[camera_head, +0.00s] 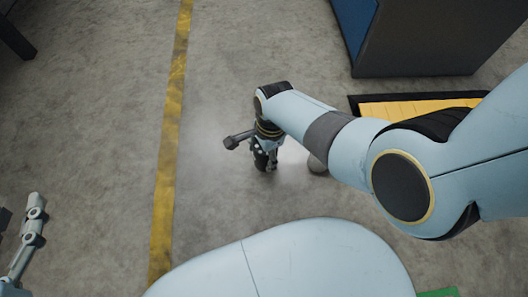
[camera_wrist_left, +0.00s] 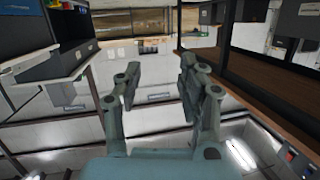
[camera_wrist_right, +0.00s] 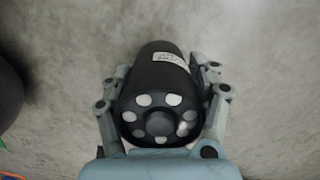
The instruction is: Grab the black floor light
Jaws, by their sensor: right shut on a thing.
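The black floor light (camera_wrist_right: 162,85) is a dark cylinder with a ring of pale round lenses on its near end and a white label on its side. It fills the middle of the right wrist view. My right gripper (camera_wrist_right: 160,98) is shut on it, with a finger on each side. In the head view my right gripper (camera_head: 268,160) points down at the floor, and my arm hides most of the light. My left gripper (camera_wrist_left: 158,85) is open and empty, with its fingers apart. It also shows in the head view (camera_head: 33,215) at the lower left edge.
A yellow floor line (camera_head: 170,150) runs left of the right gripper. A black-edged yellow panel (camera_head: 415,108) and a dark cabinet (camera_head: 420,40) stand at the upper right. Bare concrete floor lies around the gripper. A dark round shape (camera_wrist_right: 8,90) shows at the right wrist view's left edge.

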